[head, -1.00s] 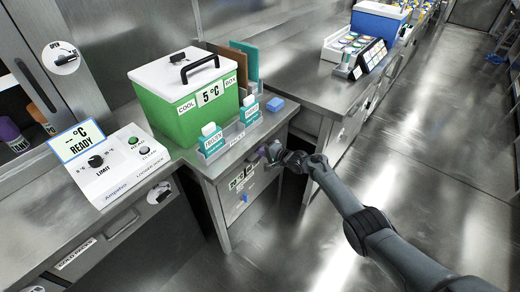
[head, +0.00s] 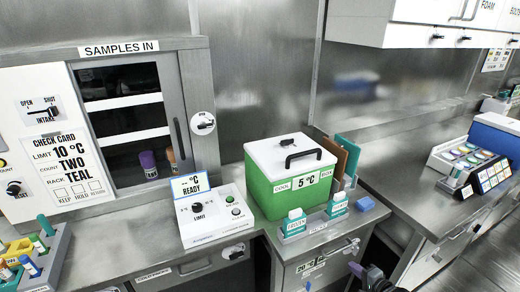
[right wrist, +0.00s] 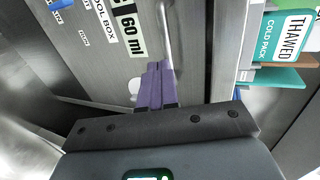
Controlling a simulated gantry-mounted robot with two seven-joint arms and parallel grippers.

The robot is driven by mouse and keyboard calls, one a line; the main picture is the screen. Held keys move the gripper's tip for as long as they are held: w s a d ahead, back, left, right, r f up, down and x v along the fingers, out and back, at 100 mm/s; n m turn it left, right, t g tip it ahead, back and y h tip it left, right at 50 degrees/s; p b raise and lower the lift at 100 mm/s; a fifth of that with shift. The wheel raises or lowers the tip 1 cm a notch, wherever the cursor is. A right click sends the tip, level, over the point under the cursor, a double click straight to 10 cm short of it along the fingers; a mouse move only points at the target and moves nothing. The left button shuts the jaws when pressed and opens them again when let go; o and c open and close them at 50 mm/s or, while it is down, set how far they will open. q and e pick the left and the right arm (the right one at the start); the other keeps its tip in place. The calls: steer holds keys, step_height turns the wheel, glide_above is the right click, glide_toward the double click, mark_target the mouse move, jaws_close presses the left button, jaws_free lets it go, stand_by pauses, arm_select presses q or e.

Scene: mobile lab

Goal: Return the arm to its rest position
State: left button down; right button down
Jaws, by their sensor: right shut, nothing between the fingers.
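My right gripper (head: 356,269) shows at the bottom edge of the head view, with most of its arm cut off below the frame. It is in front of the steel counter drawers, lower than the countertop. In the right wrist view its purple fingers (right wrist: 157,82) are shut together with nothing between them. Behind the fingers is a drawer front (right wrist: 185,45) with a bar handle and a label reading 60 ml. Whether the fingertips touch the handle I cannot tell. My left gripper is not in view.
A green cool box (head: 290,190) with a white lid stands on the counter. Cold packs in a tray (head: 318,228) stand before it, near the right gripper. The thawed pack (right wrist: 285,38) is at the wrist view's right.

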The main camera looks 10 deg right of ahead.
steer(key=s+a+f+g+p, duration=0.2)
steer(key=s+a+f, duration=0.2)
steer(key=s+f, duration=0.55)
steer(key=s+a+f+n+g+p, duration=0.1)
steer(key=s+a+n+g+p, duration=0.2)
steer(key=s+a, duration=1.05)
steer(key=s+a+r+n+g+h+p, duration=0.1)
steer(key=s+a+r+n, duration=0.2)
steer(key=s+r, duration=0.25)
steer(key=s+a+r+n+h+p, duration=0.1)
steer(key=s+a+r+n+p, duration=0.1)
steer(key=s+a+r+n, duration=0.3)
steer(key=s+d+r+n+g+h, duration=0.1)
steer(key=s+d+r+n+g, duration=0.1)
steer(key=r, duration=0.6)
steer(key=s+d+r+n+g, duration=0.1)
steer(key=s+d+r+n, duration=0.1)
steer(key=r, duration=0.6)
steer(key=shift+s+n+g+h, duration=0.4)
steer(key=shift+s+n, duration=0.3)
steer(key=shift+s, duration=0.2)
